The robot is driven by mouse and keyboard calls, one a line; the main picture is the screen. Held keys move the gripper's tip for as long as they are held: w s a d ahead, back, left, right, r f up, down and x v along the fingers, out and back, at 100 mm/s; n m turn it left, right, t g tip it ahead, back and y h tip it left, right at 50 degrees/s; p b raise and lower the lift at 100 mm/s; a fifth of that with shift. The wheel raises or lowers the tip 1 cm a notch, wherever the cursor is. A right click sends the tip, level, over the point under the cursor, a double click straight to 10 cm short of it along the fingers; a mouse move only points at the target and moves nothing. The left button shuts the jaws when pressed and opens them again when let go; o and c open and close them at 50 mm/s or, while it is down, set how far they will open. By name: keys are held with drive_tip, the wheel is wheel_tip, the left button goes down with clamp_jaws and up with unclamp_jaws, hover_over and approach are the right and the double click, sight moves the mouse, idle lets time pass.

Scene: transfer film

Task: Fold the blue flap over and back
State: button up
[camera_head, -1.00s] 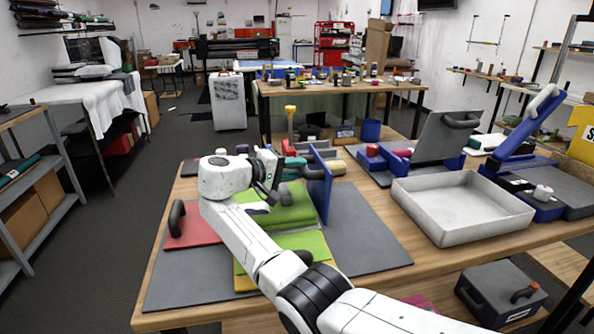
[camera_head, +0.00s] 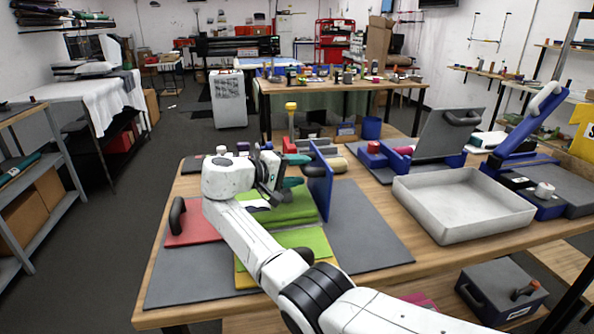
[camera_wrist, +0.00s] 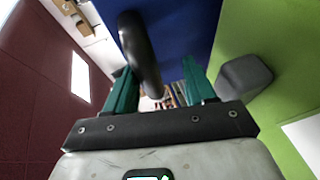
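The blue flap (camera_head: 320,187) stands upright on the grey mat, its face turned toward my gripper. It also fills the top middle of the wrist view (camera_wrist: 185,25). A dark handle (camera_wrist: 140,50) projects from it, its rounded end lying between my fingers and closer to the left finger. My gripper (camera_head: 285,178) is just left of the flap in the head view. In the wrist view its two teal fingers (camera_wrist: 160,78) are spread wide with a gap inside. I cannot tell whether either finger touches the handle.
Green panels (camera_head: 292,212) lie left of the flap; a grey handle (camera_wrist: 245,75) shows against green in the wrist view. A red panel (camera_head: 195,235) with a dark handle is at left. Bare grey mat (camera_head: 365,235) lies right of the flap. A white tray (camera_head: 455,232) stands farther right.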

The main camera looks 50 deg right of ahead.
drive_tip(key=shift+a+r, duration=0.1)
drive_tip(key=shift+w+a, duration=0.1)
drive_tip(key=shift+w+a+r, duration=0.1)
drive_tip(key=shift+a, duration=0.2)
drive_tip(key=b+v, duration=0.1)
drive_tip(key=v, duration=0.9)
idle(0.3)
